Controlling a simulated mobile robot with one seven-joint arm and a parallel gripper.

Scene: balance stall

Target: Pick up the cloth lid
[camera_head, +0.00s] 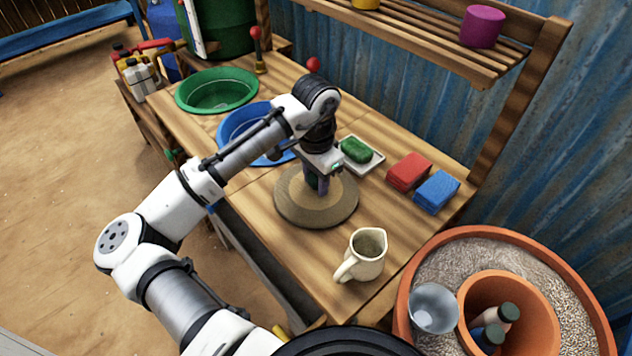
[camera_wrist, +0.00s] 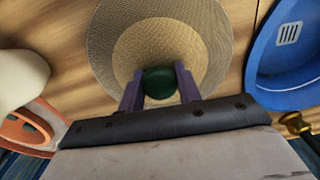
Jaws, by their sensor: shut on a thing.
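The cloth lid (camera_head: 290,207) is a round tan disc with a lighter inner circle, on or just above the middle of the wooden table; I cannot tell whether it touches the wood. In the wrist view the lid (camera_wrist: 111,35) fills the top centre, with a dark green round knob (camera_wrist: 160,81) at its middle. My gripper (camera_head: 318,187) is over the lid, pointing down. In the wrist view its two purple fingers (camera_wrist: 160,88) stand on either side of the knob and are shut on it. The finger tips are partly hidden by the knob.
A cream jug (camera_head: 366,258) stands close in front of the lid. A blue basin (camera_head: 230,133) and green basin (camera_head: 217,92) lie behind left. A soap dish (camera_head: 371,165), red block (camera_head: 408,171) and blue block (camera_head: 436,191) are right. A sand-filled clay pot (camera_head: 404,300) stands front right, bottles inside.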

